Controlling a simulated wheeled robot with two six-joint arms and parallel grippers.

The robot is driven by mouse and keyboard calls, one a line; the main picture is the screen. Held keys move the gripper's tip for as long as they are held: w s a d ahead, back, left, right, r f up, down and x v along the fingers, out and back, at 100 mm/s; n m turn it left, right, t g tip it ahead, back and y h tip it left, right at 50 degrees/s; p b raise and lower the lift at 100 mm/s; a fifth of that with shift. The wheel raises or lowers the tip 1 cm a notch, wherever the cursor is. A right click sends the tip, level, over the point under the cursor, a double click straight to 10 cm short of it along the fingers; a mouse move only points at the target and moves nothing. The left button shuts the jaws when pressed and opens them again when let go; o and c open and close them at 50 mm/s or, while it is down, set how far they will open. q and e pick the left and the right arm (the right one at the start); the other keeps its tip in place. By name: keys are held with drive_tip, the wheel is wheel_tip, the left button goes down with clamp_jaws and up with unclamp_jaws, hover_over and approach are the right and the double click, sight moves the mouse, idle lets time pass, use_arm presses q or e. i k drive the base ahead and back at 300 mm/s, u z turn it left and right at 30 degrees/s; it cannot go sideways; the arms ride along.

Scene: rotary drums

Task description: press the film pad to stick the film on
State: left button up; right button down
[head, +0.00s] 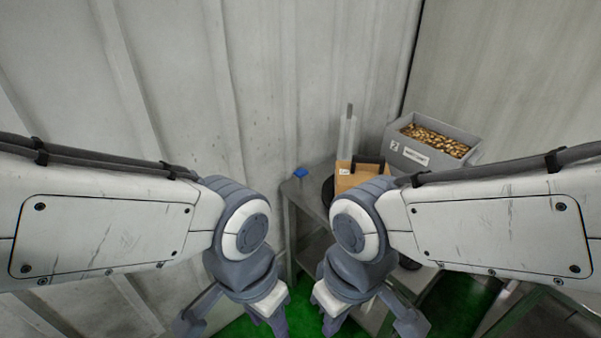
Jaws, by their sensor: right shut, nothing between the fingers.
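My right gripper (334,322) hangs low at the bottom centre of the head view, in front of the metal table (310,205). It is shut and holds nothing. My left gripper (278,322) hangs beside it to the left, apart from it. Its fingertips run towards the lower picture edge, and I cannot tell whether it is open. I cannot make out the film or the film pad for certain. A small blue item (300,172) lies on the table's left corner. A tan box with a black handle (357,172) stands to its right.
A grey crate (412,158) full of small brown-gold pieces stands at the back right. A pale upright post (347,135) rises behind the tan box. Corrugated walls (260,80) close off the back and left. Green floor (460,308) shows below; my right arm hides part of the table.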

sight(300, 173)
drive_tip(key=k, duration=0.6)
drive_tip(key=u, duration=0.7)
drive_tip(key=i, duration=1.75)
drive_tip(key=z, duration=0.6)
